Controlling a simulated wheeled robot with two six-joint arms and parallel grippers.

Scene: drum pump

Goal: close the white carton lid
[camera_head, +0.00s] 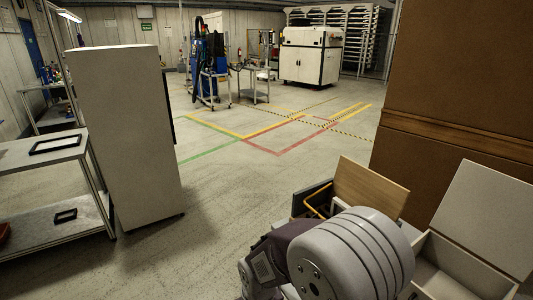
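The white carton (455,273) stands at the lower right, cut off by the picture's bottom edge. Its white lid (487,218) stands open, tilted up and back along the carton's far right side. The part of the carton's inside that shows looks empty. My grey and white arm link covers the carton's left side and the floor in front of it.
Left of the carton is a dark box (308,197) with a yellow bar (317,203) and a raised wooden panel (371,186). A large brown stack (460,90) rises behind. A tall grey cabinet (125,135) and metal shelf table (45,150) stand left. The middle floor is clear.

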